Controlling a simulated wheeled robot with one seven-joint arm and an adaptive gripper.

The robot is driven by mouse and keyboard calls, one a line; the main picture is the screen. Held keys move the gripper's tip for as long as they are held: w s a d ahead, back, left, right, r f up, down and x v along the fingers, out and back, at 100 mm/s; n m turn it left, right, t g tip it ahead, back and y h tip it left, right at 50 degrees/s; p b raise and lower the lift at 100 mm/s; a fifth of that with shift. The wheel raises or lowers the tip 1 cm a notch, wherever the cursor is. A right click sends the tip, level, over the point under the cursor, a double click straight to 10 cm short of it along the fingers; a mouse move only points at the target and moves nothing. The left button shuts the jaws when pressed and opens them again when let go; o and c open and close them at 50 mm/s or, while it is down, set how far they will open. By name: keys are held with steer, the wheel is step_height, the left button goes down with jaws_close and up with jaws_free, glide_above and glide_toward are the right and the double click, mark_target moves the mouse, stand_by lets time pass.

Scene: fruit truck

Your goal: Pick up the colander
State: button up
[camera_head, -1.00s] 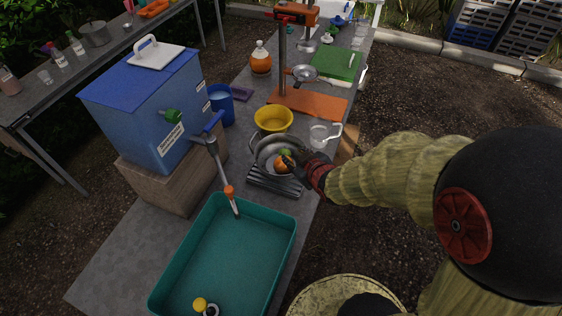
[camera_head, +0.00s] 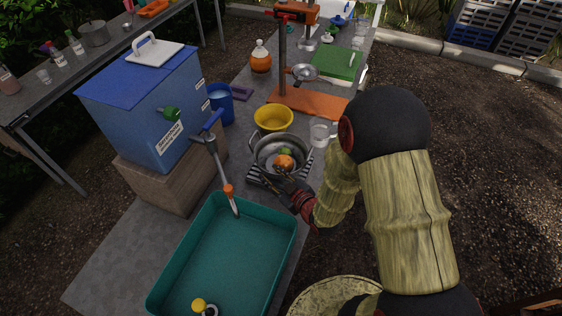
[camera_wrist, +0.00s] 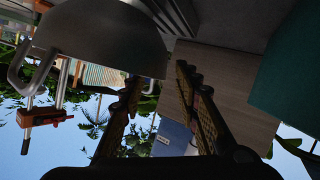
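A grey metal bowl-shaped vessel with side handles (camera_head: 303,160), apparently the colander, sits upright on the table with an orange fruit (camera_head: 284,161) and something green inside. No holes can be made out. In the wrist view its rounded outer wall (camera_wrist: 100,35) fills the upper left, with a looped handle at the left. My gripper (camera_head: 284,178) is at its near side, low beside the wall. In the wrist view the two fingers (camera_wrist: 158,92) stand apart with nothing seen between them. Whether a finger touches the vessel cannot be told.
A slatted rack (camera_head: 262,180) lies under and in front of the vessel. A teal basin (camera_head: 225,258) with a tap is nearer. A yellow bowl (camera_head: 273,119) stands just behind, a clear jug (camera_head: 320,131) to the right. A blue cooler (camera_head: 145,105) is at left.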

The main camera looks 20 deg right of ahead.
mark_target(263, 168)
steer(key=shift+b+x, duration=0.5)
steer(key=shift+x, duration=2.9)
steer(key=c, duration=0.8)
jaws_close()
